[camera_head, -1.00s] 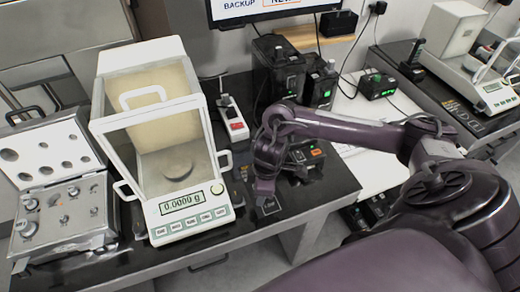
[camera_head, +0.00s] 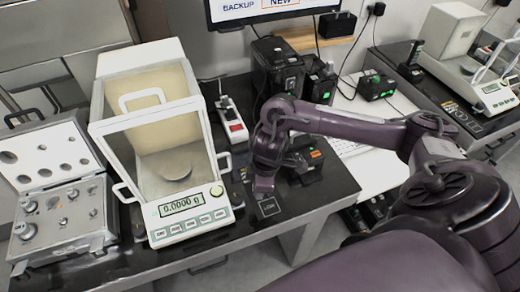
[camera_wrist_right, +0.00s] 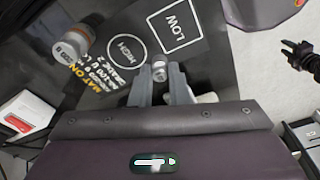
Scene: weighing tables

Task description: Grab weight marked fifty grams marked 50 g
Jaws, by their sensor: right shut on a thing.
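My right gripper (camera_wrist_right: 158,88) is shut on a small metal weight (camera_wrist_right: 159,70), whose marking I cannot read. In the head view my right gripper (camera_head: 264,186) is low over the dark table, just right of the balance; the held weight cannot be made out there. A larger metal weight (camera_wrist_right: 73,40) with an orange-brown band stands apart from the fingers, at the upper left of the right wrist view. The open weight case (camera_head: 62,215) at the left holds several metal weights. My left gripper is not in view.
The glass-fronted balance (camera_head: 150,140) shows 0.0000 g, with a round pan inside. A dark mat (camera_wrist_right: 115,20) printed HIGH and LOW lies under the gripper. Black devices (camera_head: 278,65) stand behind my arm. The table's front edge is close below the gripper.

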